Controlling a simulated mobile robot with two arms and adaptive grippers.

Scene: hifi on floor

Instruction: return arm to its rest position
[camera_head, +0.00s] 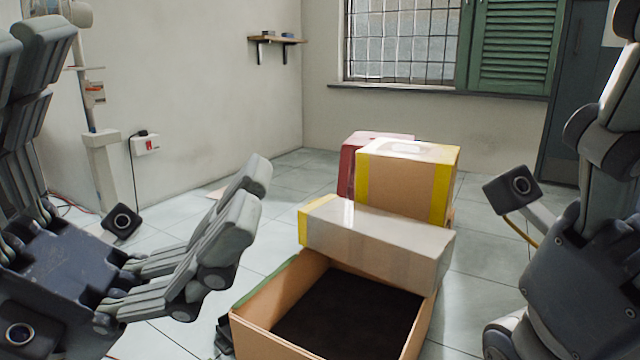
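My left gripper (150,110) is in the left foreground with its grey fingers spread wide. One set points up at the left edge and the other reaches right towards the open box. Nothing is between them. My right gripper (580,265) is at the right edge, partly out of frame. One finger rises along the edge; the rest is cut off, so its opening is unclear, and no held object shows. Both grippers appear apart from the boxes.
An open cardboard box (262,335), dark inside, stands at front centre. A long taped box (375,240) lies across its back. Behind are a yellow-taped carton (400,185) and a red box (348,160). Tiled floor (485,245) is free right of the boxes. A wall shelf (275,40) hangs behind.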

